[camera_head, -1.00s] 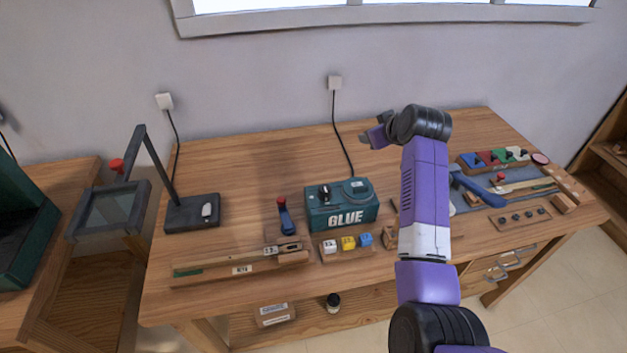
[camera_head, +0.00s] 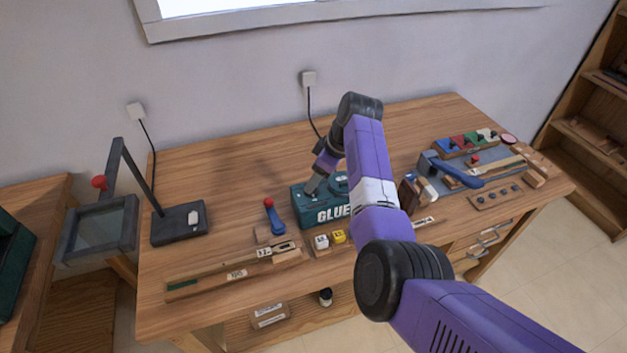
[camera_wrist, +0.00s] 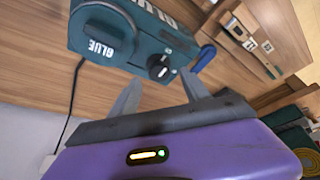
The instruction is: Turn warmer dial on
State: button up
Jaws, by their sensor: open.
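The teal glue warmer (camera_head: 308,215) sits on the workbench; its lettered front is partly behind my arm in the head view. In the wrist view the warmer (camera_wrist: 130,28) fills the upper part. Its black dial (camera_wrist: 160,67) with a pale pointer mark is on the top face, near one end. My gripper (camera_wrist: 160,90) is open and empty, with its fingers spread to either side of the dial, seemingly just short of it. In the head view my gripper (camera_head: 312,183) is over the warmer's left end and hides the dial.
A blue lever with a red knob (camera_head: 273,215) stands close left of the warmer. Small lettered blocks (camera_head: 331,239) and wooden strips (camera_head: 231,267) lie in front. A black lamp-like stand (camera_head: 180,223) is further left. The bench behind the warmer is clear except for a cord.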

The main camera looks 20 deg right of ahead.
jog(key=shift+x, duration=1.3)
jog(key=shift+c, duration=0.2)
grip_shut()
